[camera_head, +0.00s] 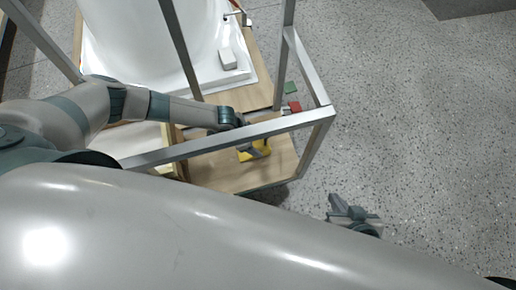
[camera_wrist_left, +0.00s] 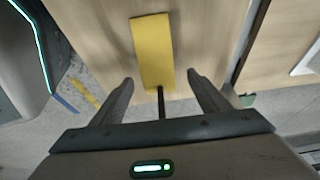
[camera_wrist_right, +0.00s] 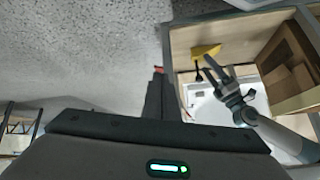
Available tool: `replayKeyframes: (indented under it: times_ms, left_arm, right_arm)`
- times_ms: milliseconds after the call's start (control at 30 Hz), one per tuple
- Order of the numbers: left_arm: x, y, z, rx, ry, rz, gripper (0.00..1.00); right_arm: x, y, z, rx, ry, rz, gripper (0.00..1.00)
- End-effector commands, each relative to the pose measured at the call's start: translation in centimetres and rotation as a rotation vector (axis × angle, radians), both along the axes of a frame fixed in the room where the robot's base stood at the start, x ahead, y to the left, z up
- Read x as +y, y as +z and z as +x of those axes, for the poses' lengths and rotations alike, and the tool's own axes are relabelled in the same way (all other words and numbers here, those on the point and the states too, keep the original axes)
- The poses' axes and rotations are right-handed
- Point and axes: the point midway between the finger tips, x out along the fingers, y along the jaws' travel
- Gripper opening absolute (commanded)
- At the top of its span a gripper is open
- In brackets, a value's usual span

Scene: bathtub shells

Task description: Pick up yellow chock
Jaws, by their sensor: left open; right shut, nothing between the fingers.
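The yellow chock (camera_head: 262,150) lies on a wooden board behind the metal frame bar, partly hidden by my left gripper (camera_head: 243,146). In the left wrist view the chock (camera_wrist_left: 153,50) is a yellow block lying ahead of my open left gripper (camera_wrist_left: 160,77). Its near end reaches level with the fingertips, and I cannot tell whether they touch it. The right wrist view also shows the chock (camera_wrist_right: 205,51) beside the left fingers. My right gripper (camera_head: 345,210) is shut and empty over the floor, away from the board; its fingers (camera_wrist_right: 156,78) show in its wrist view.
A metal frame (camera_head: 225,135) with upright posts surrounds the board, and my left arm reaches inside it. A white tub shell (camera_head: 150,50) stands behind. Small green (camera_head: 291,87) and red (camera_head: 294,106) pieces lie near the right post. The speckled floor (camera_head: 420,130) at right is clear.

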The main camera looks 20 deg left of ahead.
Motion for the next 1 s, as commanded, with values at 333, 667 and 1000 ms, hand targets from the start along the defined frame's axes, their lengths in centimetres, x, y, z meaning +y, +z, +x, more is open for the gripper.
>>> replayKeyframes:
  times_ms: [333, 667, 1000]
  left_arm:
    - [-0.1, -0.2, 0.1, -0.001, 0.000, 0.001, 0.69]
    - [-0.7, -2.6, 0.1, -0.001, -0.001, 0.002, 0.69]
    - [-1.5, -5.1, 0.6, -0.001, 0.000, 0.001, 0.69]
  right_arm:
    - [0.1, 0.1, 0.1, -0.006, 0.000, 0.005, 0.00]
    - [0.8, 0.1, 0.5, -0.044, 0.002, 0.030, 0.00]
    - [2.1, 2.1, 2.6, -0.200, 0.005, 0.073, 0.00]
